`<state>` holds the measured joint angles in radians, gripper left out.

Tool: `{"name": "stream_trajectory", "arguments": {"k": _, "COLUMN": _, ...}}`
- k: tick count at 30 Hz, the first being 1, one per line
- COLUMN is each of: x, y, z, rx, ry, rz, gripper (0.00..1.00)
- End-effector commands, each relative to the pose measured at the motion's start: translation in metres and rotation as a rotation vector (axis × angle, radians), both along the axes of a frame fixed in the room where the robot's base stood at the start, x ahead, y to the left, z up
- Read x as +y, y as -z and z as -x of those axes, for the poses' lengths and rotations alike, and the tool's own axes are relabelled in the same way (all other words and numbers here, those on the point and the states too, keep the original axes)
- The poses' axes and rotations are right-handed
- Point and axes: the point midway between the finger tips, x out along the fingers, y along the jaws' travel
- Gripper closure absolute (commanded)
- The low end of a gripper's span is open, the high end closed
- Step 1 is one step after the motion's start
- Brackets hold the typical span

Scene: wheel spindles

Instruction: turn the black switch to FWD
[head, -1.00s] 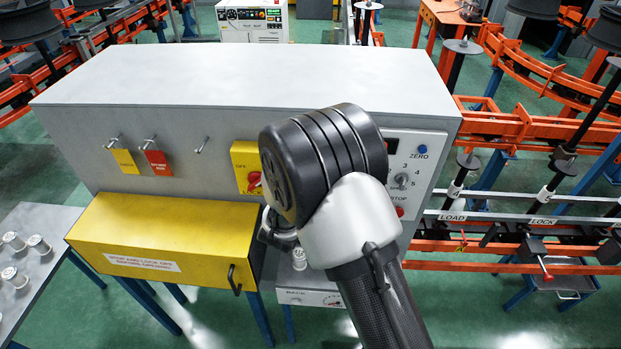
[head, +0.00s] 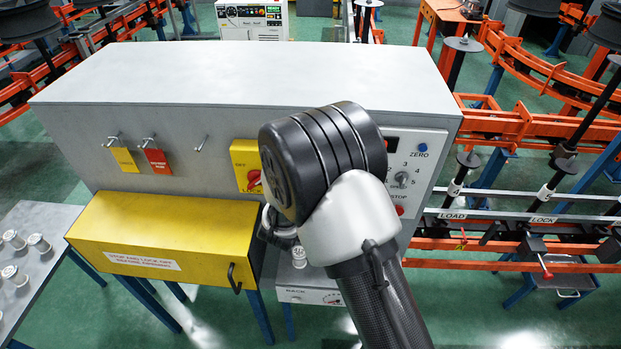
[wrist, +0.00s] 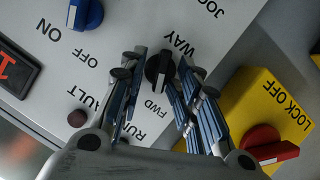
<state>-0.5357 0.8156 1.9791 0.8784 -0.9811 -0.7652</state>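The black switch (wrist: 158,70) sits on the grey panel in the wrist view, between the labels WAY and FWD. A pale mark on its lower half points roughly towards the FWD label (wrist: 156,110). My gripper (wrist: 160,65) is open, with one finger on each side of the switch. Small gaps seem to show between fingers and knob; contact is unclear. In the head view my arm's dark, rounded wrist joint (head: 322,160) hides the gripper and the black switch.
A blue ON/OFF switch (wrist: 88,14) and a dark red button (wrist: 77,118) are nearby in the wrist view. A red handle (wrist: 268,147) on the yellow LOCK OFF plate (wrist: 270,100) is close to the right finger. A yellow box (head: 165,235) juts from the cabinet front.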

Motion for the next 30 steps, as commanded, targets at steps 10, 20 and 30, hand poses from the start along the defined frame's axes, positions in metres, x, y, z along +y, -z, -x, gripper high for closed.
{"name": "stream_trajectory", "arguments": {"k": 10, "x": 0.004, "y": -0.005, "z": 0.014, "rx": 0.002, "ry": -0.002, "rz": -0.001, "gripper": 0.70}}
{"name": "stream_trajectory", "arguments": {"k": 20, "x": 0.019, "y": -0.029, "z": 0.077, "rx": 0.000, "ry": -0.005, "rz": -0.001, "gripper": 0.70}}
{"name": "stream_trajectory", "arguments": {"k": 30, "x": 0.024, "y": -0.041, "z": 0.110, "rx": -0.001, "ry": -0.001, "rz": 0.000, "gripper": 0.70}}
